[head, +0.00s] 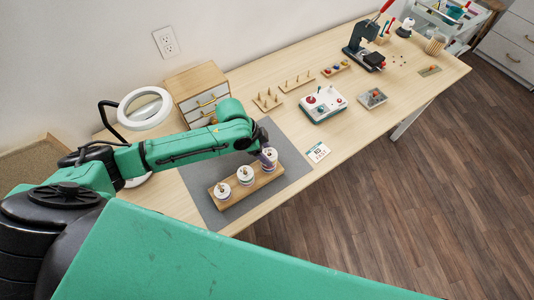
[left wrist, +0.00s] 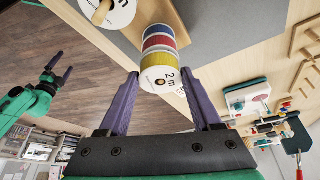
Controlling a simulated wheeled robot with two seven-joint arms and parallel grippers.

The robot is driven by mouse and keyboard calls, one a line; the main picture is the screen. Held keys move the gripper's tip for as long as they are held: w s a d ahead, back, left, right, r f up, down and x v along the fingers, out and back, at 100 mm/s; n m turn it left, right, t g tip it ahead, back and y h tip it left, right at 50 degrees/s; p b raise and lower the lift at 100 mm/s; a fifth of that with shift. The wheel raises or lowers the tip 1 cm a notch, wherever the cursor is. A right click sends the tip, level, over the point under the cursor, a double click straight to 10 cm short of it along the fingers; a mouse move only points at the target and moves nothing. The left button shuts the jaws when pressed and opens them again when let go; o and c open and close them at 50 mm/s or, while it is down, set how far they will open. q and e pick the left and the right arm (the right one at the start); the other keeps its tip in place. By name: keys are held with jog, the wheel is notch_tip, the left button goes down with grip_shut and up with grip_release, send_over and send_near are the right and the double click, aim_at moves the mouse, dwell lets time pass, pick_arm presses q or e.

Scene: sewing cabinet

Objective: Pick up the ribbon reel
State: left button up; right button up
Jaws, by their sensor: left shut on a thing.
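The wooden stand (head: 238,194) lies on the grey mat and carries white-ended reels in a row. A ribbon reel (left wrist: 160,62) with red, blue and yellow bands and a white end marked "2 m" is between the fingertips of my left gripper (left wrist: 161,80). In the head view my left gripper (head: 267,157) is shut on this reel at the stand's right end, and it hides part of it. I cannot tell whether the reel is clear of the stand. My right gripper (left wrist: 60,68) is empty, its fingers apart, away from the table.
Two other reels stand on the stand, a left one (head: 222,190) and a middle one (head: 245,174). A white card (head: 318,152) lies right of the grey mat (head: 286,150). A ring lamp (head: 144,108) and small drawers (head: 199,92) stand behind my arm.

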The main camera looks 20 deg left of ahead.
pick_arm(q)
notch_tip(320, 180, up, 20)
jog(key=b, duration=0.2)
jog(key=shift+f, duration=0.2)
